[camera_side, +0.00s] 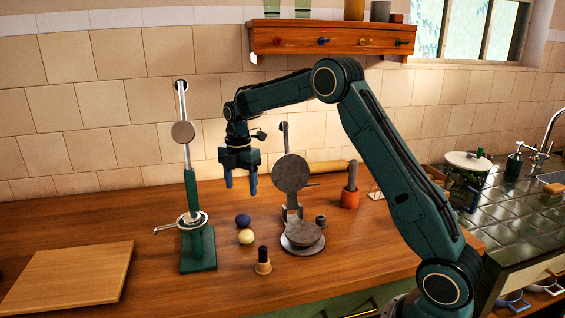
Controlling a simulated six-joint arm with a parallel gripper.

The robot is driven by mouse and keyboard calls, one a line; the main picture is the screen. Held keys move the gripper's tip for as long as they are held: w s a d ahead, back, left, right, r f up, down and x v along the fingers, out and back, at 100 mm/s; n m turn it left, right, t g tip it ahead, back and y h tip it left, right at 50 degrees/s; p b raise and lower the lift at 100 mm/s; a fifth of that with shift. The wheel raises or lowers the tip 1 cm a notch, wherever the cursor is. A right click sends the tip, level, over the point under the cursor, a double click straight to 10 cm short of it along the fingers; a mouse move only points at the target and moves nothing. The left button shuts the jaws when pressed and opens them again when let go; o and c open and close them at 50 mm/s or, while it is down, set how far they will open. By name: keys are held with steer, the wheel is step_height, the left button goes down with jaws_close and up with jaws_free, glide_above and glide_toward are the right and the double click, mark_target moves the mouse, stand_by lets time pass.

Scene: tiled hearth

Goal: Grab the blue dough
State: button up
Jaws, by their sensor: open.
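The blue dough (243,220) is a small dark blue ball on the wooden counter, just behind a pale yellow ball (246,237). My gripper (240,187) points down above the counter, a little above the blue dough in the picture. Its two blue fingers are apart with nothing between them. The gripper does not touch the dough.
A green press stand (198,247) stands left of the balls. A metal press with round plates (302,236) stands to their right. A small dark-handled stamp (263,262) stands in front. A wooden board (70,277) lies at left. An orange pot (350,199) stands farther right.

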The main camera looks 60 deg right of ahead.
glide_above(243, 224)
steer(key=shift+d+f, duration=0.15)
steer(key=shift+f, duration=2.65)
steer(key=shift+f, duration=2.6)
steer(key=c, duration=1.1)
